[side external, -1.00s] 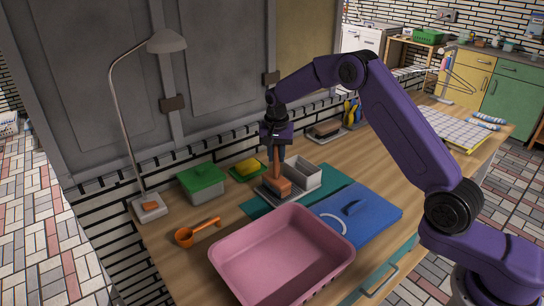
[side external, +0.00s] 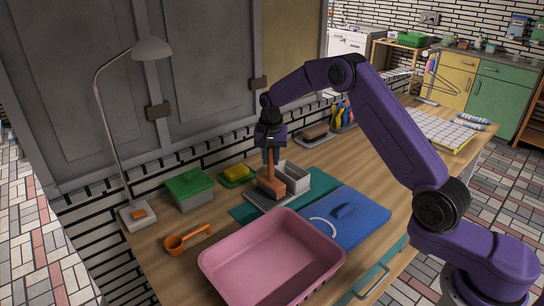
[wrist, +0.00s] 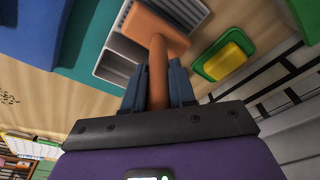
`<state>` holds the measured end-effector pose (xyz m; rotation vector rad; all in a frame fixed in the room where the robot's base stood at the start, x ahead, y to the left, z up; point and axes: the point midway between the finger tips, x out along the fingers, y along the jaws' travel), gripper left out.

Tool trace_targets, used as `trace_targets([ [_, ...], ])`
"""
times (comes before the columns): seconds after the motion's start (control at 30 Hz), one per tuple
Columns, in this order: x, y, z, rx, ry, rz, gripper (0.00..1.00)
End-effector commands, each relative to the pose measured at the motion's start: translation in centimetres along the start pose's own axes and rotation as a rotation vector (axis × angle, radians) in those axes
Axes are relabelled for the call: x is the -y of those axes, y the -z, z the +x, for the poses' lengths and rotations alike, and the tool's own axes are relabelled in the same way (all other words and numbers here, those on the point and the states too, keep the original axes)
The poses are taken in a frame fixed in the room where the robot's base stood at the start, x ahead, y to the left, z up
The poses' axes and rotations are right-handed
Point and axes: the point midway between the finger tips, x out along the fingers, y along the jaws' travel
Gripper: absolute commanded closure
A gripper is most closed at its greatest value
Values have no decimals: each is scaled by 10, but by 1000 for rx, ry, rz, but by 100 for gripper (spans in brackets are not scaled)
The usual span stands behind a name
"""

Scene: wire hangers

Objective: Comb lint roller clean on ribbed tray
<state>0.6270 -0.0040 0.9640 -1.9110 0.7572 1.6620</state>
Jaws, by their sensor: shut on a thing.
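The lint roller has an orange-brown head (side external: 272,185) and a wooden-looking handle. My gripper (side external: 270,155) is shut on the handle and holds it roughly upright, head down, over the grey ribbed tray (side external: 258,199). In the side view the head sits on or just above the ribs, and contact cannot be told. In the wrist view the handle (wrist: 158,75) runs between my fingers (wrist: 158,88), and the head (wrist: 157,28) partly covers the ribbed surface (wrist: 186,10). I cannot see lint on the roller.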

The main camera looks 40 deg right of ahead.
Motion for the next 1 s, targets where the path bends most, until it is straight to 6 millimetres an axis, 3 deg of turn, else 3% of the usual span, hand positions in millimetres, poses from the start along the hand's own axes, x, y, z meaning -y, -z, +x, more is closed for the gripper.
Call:
trace_targets([
  [1.0,37,-35,-5,1,-1,0,100],
])
